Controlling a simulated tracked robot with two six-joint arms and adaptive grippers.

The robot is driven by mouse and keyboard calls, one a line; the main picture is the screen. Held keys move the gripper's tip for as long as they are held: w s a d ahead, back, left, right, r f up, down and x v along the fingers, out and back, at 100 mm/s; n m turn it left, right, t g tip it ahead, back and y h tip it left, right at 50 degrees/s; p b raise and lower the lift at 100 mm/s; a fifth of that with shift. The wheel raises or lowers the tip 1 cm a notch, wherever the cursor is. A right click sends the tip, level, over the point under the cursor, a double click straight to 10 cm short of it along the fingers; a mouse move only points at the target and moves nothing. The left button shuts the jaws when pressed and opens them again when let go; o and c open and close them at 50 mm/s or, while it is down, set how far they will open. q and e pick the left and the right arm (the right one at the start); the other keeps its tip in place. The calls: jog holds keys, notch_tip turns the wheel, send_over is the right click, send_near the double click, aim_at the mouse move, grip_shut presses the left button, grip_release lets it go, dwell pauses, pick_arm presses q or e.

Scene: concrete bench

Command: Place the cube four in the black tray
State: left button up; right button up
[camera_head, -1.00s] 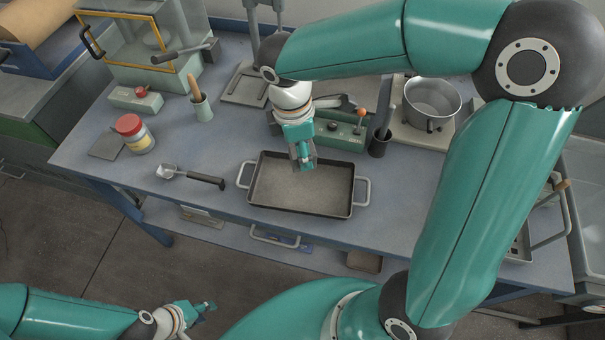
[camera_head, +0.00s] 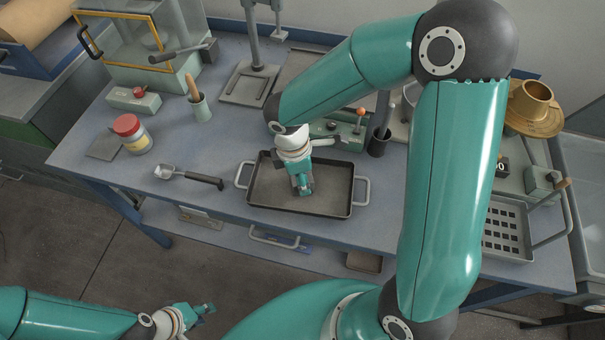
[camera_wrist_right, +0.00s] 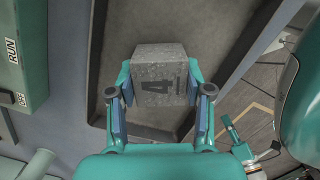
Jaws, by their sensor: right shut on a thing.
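The cube four is a grey, speckled block with a dark 4 on it; in the right wrist view the cube (camera_wrist_right: 160,75) sits between the fingers of my right gripper (camera_wrist_right: 160,100), which is shut on it. In the head view my right gripper (camera_head: 305,188) points down over the black tray (camera_head: 335,203), and the cube is hard to make out there. The tray, with two side handles, also shows behind the cube in the wrist view (camera_wrist_right: 215,50). The cube's height above the tray floor is unclear. My left gripper (camera_head: 207,308) is low at the left, away from the bench; its finger gap is unclear.
A metal scoop (camera_head: 190,177) lies left of the tray, near a red-lidded jar (camera_head: 133,135) and a green cup (camera_head: 200,107). A perforated basket (camera_head: 508,230) is at right.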

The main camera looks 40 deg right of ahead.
jog(key=shift+f, duration=0.1)
jog(key=o, duration=1.4)
jog(key=r, duration=0.4)
jog(key=a+r, duration=0.1)
jog(key=r, duration=0.7)
jog(key=shift+w+a+r+p, duration=0.1)
jog(key=shift+w+a+p, duration=0.05)
jog(key=shift+w+p, duration=0.2)
